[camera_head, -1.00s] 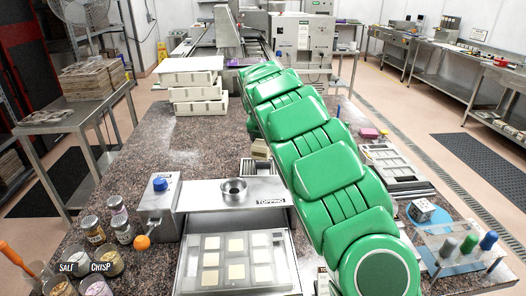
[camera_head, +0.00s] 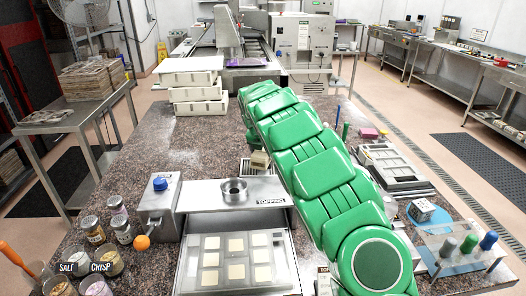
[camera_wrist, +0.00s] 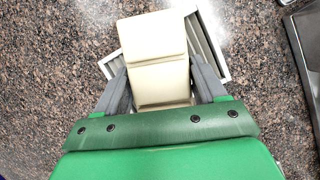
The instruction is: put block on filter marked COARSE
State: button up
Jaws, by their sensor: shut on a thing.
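A cream block (camera_wrist: 152,45) is between the two grey fingers of my gripper (camera_wrist: 160,82) in the wrist view. The gripper is shut on it. No COARSE label is readable in these frames, so I cannot tell which thing is that filter.
A steel TOPPING unit (camera_head: 225,193) with a tray of pale squares (camera_head: 210,275) stands in front. Stacked cream trays (camera_head: 195,90) stand behind at left. Jars (camera_head: 117,205) are at front left. A compartment tray (camera_head: 385,158) and a clear stand (camera_head: 455,245) are at right.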

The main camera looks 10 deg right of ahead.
dwell(0.3)
jog(key=o, duration=1.5)
jog(key=shift+f, duration=0.1)
jog(key=v, duration=1.2)
jog(key=shift+s+a, duration=0.1)
